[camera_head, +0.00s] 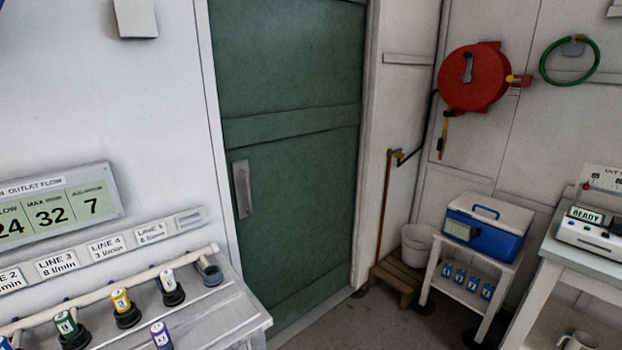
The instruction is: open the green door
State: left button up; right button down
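The green door (296,180) stands in the white wall at the middle of the head view. It looks shut in its frame. A grey upright handle plate (242,189) is on its left side at about mid height. The foot of the door is partly hidden behind the bench at the lower left. Neither of my grippers is in view.
A bench (225,305) with several colored cartridges stands at lower left, close to the door. A wooden step (396,278), a white bucket (416,243) and a blue cooler (486,228) on a stand are right of it. Some floor (365,325) is clear before the door.

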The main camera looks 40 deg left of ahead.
aim_at(289, 74)
jog(key=i+l+u, duration=0.1)
jog(key=i, duration=0.55)
jog(key=i+l+u, duration=0.15)
jog(key=i, duration=0.55)
